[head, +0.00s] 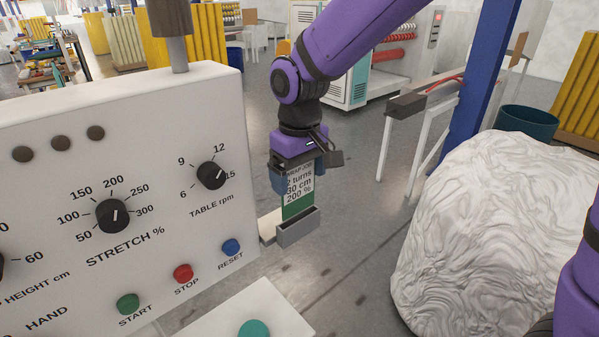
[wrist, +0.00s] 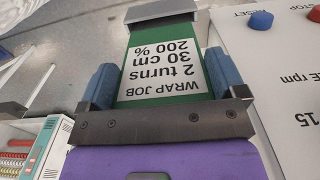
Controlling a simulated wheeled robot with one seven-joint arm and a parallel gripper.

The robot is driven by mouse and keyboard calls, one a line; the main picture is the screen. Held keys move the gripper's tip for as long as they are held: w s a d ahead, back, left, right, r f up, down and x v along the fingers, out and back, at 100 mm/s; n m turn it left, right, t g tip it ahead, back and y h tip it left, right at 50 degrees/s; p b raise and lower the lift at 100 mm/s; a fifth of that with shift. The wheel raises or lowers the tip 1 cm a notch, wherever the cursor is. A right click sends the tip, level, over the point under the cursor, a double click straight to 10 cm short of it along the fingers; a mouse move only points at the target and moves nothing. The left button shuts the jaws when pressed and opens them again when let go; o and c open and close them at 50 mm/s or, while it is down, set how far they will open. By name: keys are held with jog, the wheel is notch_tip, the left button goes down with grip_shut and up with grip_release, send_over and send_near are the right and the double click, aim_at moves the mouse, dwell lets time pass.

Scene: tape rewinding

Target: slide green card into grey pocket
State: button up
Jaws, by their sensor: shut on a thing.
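The green card (head: 297,208) carries a white label reading "WRAP JOB, 2 turns, 30 cm, 200 %". My gripper (head: 297,178) is shut on the card's upper part, with a blue finger on each side. The card hangs upright from it. The grey pocket (head: 298,228) is a small open-topped box beside the control panel. The card's lower end is at the pocket's mouth, and its lower edge is hidden behind the pocket's front wall. In the wrist view the card (wrist: 213,38) reaches the grey pocket (wrist: 160,14) at the top. How deep it sits I cannot tell.
The white control panel (head: 150,120) with knobs and buttons stands close left of the pocket; its blue RESET button (head: 231,247) is nearest. A large white wrapped load (head: 490,240) stands at the right. Open grey floor (head: 345,280) lies between.

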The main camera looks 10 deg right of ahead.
aim_at(300, 197)
jog(key=shift+f, duration=0.2)
dwell(0.6)
jog(key=shift+f, duration=2.15)
jog(key=shift+f, duration=0.65)
jog(key=o, duration=0.6)
jog(key=shift+r, duration=0.15)
jog(key=shift+r, duration=3.85)
jog(key=shift+r, duration=0.15)
notch_tip(300, 197, up, 11)
jog(key=shift+f, duration=0.2)
